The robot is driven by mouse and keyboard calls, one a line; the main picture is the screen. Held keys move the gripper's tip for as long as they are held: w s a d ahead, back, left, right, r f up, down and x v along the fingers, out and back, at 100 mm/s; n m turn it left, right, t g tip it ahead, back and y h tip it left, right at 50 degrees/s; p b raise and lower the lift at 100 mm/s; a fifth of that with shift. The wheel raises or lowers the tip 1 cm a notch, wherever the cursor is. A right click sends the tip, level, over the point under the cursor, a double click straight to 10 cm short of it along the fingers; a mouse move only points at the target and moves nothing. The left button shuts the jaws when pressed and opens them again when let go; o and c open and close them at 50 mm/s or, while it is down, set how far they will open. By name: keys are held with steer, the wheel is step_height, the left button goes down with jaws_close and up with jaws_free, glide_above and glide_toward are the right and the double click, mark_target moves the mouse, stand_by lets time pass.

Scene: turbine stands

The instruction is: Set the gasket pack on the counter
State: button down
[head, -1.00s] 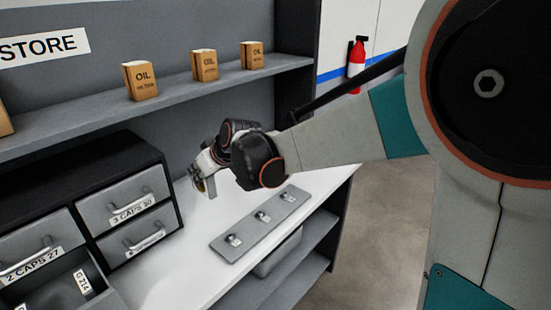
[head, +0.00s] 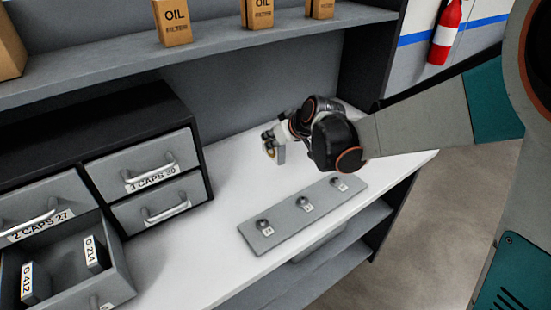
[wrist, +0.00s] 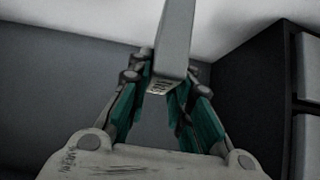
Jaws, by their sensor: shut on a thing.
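My gripper (head: 270,143) is over the white counter (head: 234,165), to the right of the drawer cabinet. It is shut on a small grey pack (head: 280,154), the gasket pack, which hangs below the fingers. In the wrist view the pack (wrist: 174,42) is a narrow grey block between the teal fingers (wrist: 160,105), with small dark print on its end. The pack's lower edge is close to the counter; I cannot tell whether it touches.
A grey plate (head: 303,212) with several tagged knobs lies at the counter's front. The drawer cabinet (head: 193,150) stands left; its open drawer (head: 118,275) holds packs marked G 214 (head: 96,254) and G 412 (head: 36,283). Oil filter boxes (head: 172,22) sit on the shelf above. The counter between is clear.

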step_height(320, 180, down, 10)
steer(key=b, duration=0.2)
steer(key=shift+r+b, duration=0.15)
steer(key=shift+b, duration=0.2)
steer(key=c, duration=1.4)
jaws_free()
steer(key=shift+c, duration=0.2)
